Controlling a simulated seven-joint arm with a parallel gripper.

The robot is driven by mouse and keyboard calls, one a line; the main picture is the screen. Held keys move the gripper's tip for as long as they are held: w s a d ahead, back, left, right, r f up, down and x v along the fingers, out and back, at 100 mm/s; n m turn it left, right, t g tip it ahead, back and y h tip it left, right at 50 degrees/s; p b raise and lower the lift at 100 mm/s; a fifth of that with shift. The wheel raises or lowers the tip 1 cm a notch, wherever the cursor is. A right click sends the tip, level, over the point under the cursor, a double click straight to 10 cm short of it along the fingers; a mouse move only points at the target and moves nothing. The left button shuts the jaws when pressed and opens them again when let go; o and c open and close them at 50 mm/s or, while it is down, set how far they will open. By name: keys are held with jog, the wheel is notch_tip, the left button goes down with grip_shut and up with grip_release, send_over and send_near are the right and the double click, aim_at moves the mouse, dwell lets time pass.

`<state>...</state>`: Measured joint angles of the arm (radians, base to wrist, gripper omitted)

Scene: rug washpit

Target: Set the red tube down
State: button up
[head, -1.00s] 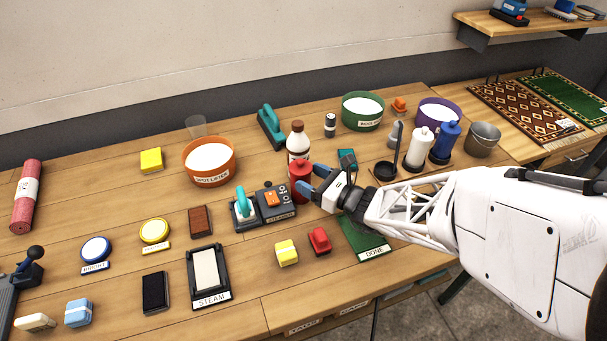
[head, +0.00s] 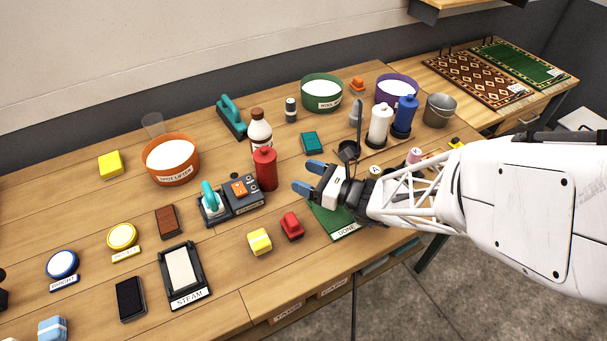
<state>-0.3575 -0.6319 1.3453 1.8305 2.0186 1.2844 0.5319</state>
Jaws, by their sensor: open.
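The red tube (head: 265,170) is a red bottle with a narrow cap. It stands upright on the wooden table, close to the right end of the steamer unit (head: 243,192) and in front of a white bottle with a brown cap (head: 260,130). My gripper (head: 309,178) is to the right of the red tube, with a gap between them. Its two blue fingertips are apart, point toward the tube, and hold nothing.
A green DONE mat (head: 328,222) lies partly under my gripper. A red block (head: 292,226) and a yellow block (head: 259,241) sit in front. A teal block (head: 312,142) and a dark ladle (head: 349,150) are behind. Bare wood lies around the tube's right side.

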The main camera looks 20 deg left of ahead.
dwell(0.8)
jog(key=shift+s+d+r+n+g, duration=0.15)
jog(key=shift+d+r+n+g, duration=0.05)
jog(key=shift+r+n+g, duration=0.25)
jog(key=s+d+r+n+g+h, duration=0.4)
jog(key=s+d+r+n+h, duration=0.25)
jog(key=d+r+n, duration=0.35)
jog(key=s+d+r+n+t+h, duration=0.1)
jog(key=s+d+r+n+h, duration=0.2)
jog(key=d, duration=0.4)
jog(key=s+d+r+n+t+h, duration=0.2)
jog(key=s+d+r+n+h, duration=0.1)
jog(key=d, duration=0.5)
jog(key=s+d+r+n+t+h, duration=0.1)
jog(key=s+d+r+n+h, duration=0.1)
jog(key=d, duration=0.6)
jog(key=r+n+h, duration=0.1)
jog(key=r+h, duration=0.1)
jog(key=h, duration=0.1)
jog(key=shift+s, duration=0.4)
jog(key=shift+d+h, duration=0.1)
jog(key=shift+h, duration=0.15)
